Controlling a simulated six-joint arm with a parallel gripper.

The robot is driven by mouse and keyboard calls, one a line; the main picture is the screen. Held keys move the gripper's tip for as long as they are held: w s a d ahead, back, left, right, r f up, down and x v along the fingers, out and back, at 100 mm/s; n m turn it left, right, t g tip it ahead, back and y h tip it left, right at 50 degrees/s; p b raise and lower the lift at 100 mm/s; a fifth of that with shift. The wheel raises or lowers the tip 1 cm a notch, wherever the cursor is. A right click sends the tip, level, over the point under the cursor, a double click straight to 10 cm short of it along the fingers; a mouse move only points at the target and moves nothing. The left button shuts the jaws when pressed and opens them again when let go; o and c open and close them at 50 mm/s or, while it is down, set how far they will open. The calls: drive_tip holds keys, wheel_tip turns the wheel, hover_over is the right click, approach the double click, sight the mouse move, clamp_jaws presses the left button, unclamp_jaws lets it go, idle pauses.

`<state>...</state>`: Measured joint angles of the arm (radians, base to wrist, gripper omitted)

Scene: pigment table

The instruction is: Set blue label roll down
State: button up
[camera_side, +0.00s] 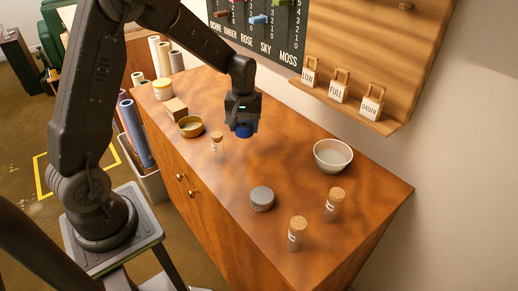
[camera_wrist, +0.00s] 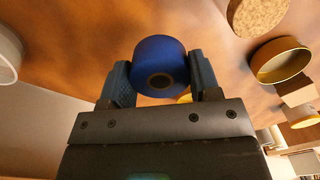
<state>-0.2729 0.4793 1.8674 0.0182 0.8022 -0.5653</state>
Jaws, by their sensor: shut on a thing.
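The blue label roll (camera_wrist: 160,62) is between the two fingers of my gripper (camera_wrist: 162,82) in the wrist view, with its dark core hole facing the camera. In the side view the blue roll (camera_side: 243,130) shows just under my gripper (camera_side: 242,122), above the wooden cabinet top (camera_side: 290,150). My gripper is shut on the roll. The roll appears apart from the cabinet top, but the exact gap is hard to judge.
A corked vial (camera_side: 217,146) and a brass dish (camera_side: 191,127) stand left of my gripper. A white bowl (camera_side: 332,156) is at right. A grey tin (camera_side: 262,199) and two corked vials (camera_side: 297,234) (camera_side: 334,204) are nearer the front. The top between the bowl and tin is clear.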

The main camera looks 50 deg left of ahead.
drive_tip(key=s+d+f+m, duration=0.1)
drive_tip(key=d+m, duration=0.1)
drive_tip(key=s+d+f+m, duration=0.1)
drive_tip(key=d+m, duration=0.1)
drive_tip(key=m, duration=0.1)
drive_tip(key=s+d+f+m, duration=0.1)
drive_tip(key=m, duration=0.1)
drive_tip(key=shift+d+f+m, duration=0.35)
drive_tip(key=shift+d+m, duration=0.05)
drive_tip(key=shift+s+d+f+m, duration=0.35)
drive_tip(key=shift+d+m, duration=0.2)
drive_tip(key=shift+m, duration=0.25)
wheel_tip(320, 180, up, 13)
drive_tip(key=s+a+m, duration=0.1)
drive_tip(key=a+m, duration=0.1)
drive_tip(key=a, duration=1.6)
hover_over(248, 143)
wheel_tip(248, 143, down, 12)
drive_tip(key=shift+s+d+r, duration=0.1)
drive_tip(key=shift+s+r, duration=0.05)
drive_tip(key=shift+f, duration=1.95)
drive_tip(key=shift+f, duration=0.1)
